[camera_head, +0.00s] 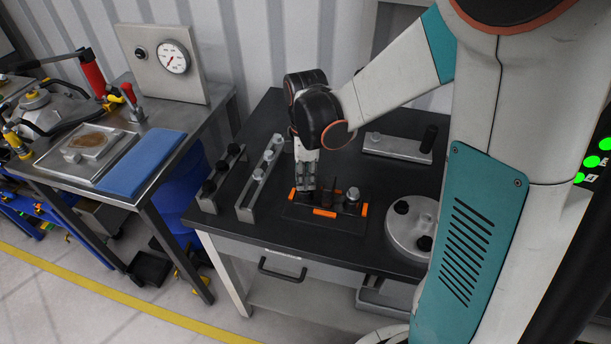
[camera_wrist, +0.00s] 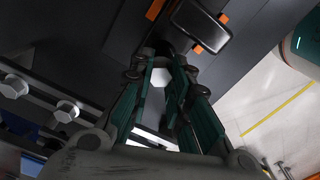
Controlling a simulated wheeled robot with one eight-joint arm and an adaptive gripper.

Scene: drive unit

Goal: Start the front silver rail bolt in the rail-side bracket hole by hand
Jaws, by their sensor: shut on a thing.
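My gripper (camera_head: 305,188) points down over the left part of the black tray with orange corners (camera_head: 318,225). In the wrist view its green-padded fingers (camera_wrist: 160,75) are shut on a pale silver hex-headed bolt (camera_wrist: 161,79). In the head view the gripper hides this bolt, and I cannot tell whether its lower end touches the tray. A silver rail (camera_head: 245,212) stands left of the tray and carries silver bolts (camera_head: 259,174); hex heads also show in the wrist view (camera_wrist: 67,111). The rail-side bracket hole cannot be made out.
Dark pins (camera_head: 335,193) and a silver piece (camera_head: 352,197) stand in the tray right of my gripper. A rail with black bolts (camera_head: 209,187) lies at far left. A round plate (camera_head: 410,222) is at right, a grey bar (camera_head: 395,149) behind. Bare tabletop lies between.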

